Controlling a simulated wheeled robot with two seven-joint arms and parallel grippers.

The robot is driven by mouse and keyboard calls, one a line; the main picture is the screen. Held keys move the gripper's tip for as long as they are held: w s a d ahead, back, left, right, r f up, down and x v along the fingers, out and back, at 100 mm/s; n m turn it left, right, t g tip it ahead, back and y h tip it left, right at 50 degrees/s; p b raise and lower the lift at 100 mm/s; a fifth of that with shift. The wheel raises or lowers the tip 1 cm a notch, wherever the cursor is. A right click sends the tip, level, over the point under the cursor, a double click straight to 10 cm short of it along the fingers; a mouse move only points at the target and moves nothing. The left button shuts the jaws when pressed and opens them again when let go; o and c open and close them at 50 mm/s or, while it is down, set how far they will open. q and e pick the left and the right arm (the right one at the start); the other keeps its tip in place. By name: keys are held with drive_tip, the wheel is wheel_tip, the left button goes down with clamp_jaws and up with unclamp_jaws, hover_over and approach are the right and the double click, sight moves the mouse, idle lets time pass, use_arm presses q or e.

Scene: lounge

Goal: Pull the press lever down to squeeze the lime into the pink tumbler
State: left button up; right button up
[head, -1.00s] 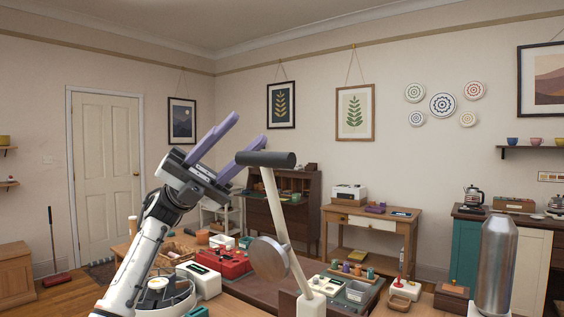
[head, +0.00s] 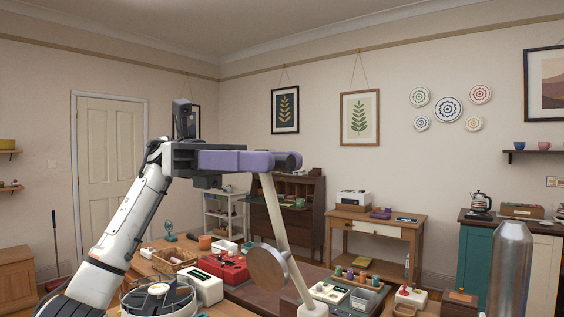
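The press lever (head: 276,218) is a pale bar that stands nearly upright, leaning a little left, with a dark grey crossbar handle (head: 291,160) on top. A round metal disc (head: 267,267) is low on its left side. My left gripper (head: 266,160) reaches in level from the left, its purple fingers at the handle and covering its left part. The fingers overlap edge-on, so I cannot tell their gap or whether they touch the handle. The pink tumbler and the lime are not visible. My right gripper is out of view.
A tall metal cylinder (head: 510,270) stands at the right front. A red box (head: 220,268), a white box (head: 203,285) and a tray of small items (head: 345,292) lie on the table around the lever. Above the table the space is open.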

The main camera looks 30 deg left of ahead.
use_arm(q)
drive_tip(key=shift+s+d, duration=0.1)
drive_tip(key=shift+d, duration=1.2)
clamp_jaws()
